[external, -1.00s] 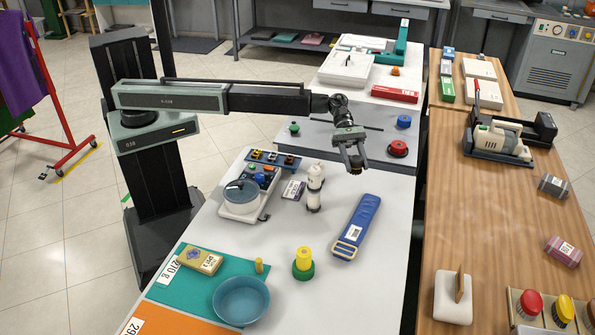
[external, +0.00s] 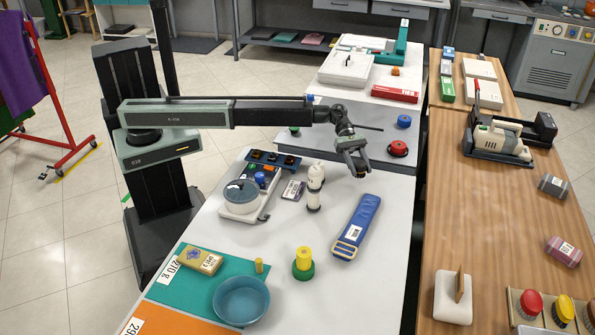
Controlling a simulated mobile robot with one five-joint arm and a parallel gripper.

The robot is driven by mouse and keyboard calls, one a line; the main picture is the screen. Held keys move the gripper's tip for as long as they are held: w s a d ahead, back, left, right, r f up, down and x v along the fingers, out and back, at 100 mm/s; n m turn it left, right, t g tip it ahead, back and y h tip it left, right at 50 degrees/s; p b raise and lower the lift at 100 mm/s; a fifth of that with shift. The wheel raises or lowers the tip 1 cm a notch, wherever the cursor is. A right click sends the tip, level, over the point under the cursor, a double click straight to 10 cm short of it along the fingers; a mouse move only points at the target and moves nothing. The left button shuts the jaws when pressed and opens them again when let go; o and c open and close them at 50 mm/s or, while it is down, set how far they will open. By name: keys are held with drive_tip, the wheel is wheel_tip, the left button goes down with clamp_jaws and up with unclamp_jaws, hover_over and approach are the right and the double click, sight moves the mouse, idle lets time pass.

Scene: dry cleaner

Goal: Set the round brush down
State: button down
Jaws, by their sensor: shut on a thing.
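My gripper (external: 358,168) hangs over the far right part of the white table, beyond the blue strap. It points down. A small dark thing, which looks like the round brush (external: 362,174), shows between its fingertips. It is mostly hidden by the fingers and too small to make out in detail. I cannot tell exactly how far it is above the table top (external: 330,275).
A blue strap (external: 361,221) lies below the gripper. A yellow-and-green piece (external: 303,264) and a teal bowl (external: 241,300) are nearer. The near right table top is clear.

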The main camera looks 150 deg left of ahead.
sight(359, 175)
wheel_tip(359, 175, down, 4)
drive_tip(key=b, duration=0.3)
drive_tip(key=shift+b, duration=0.4)
drive_tip(key=shift+r, duration=0.25)
drive_tip(key=shift+f, duration=0.2)
drive_tip(key=c, duration=0.8)
unclamp_jaws()
drive_tip(key=shift+r, duration=0.1)
